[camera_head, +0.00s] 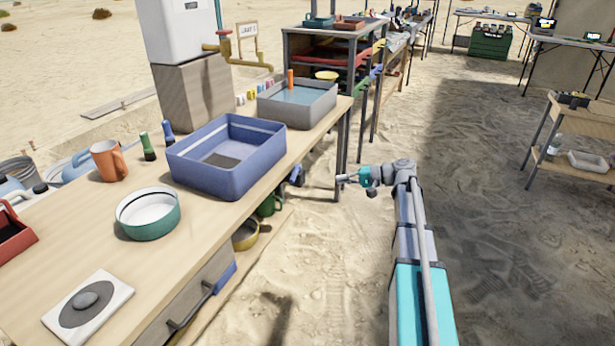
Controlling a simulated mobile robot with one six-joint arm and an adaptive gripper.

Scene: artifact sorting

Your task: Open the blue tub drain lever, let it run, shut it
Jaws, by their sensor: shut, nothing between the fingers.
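The blue tub (212,182) stands on the wooden workbench, near its right edge. It has a dark patch on its floor, and I see no clear water surface in it. A small dark blue part (296,176) sticks out past the bench edge beside the tub; it looks like the drain lever, but it is too small to tell its position. My gripper (342,179) is shut and empty. It is over the sand to the right of this part, pointing left at it, with a gap between them.
A grey tub (312,113) with water stands behind the blue tub. An orange mug (108,161), green bowl (149,228) and bottles share the workbench (75,255). A green can (268,206) and yellow pan (245,237) sit below. Open sand lies around my arm.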

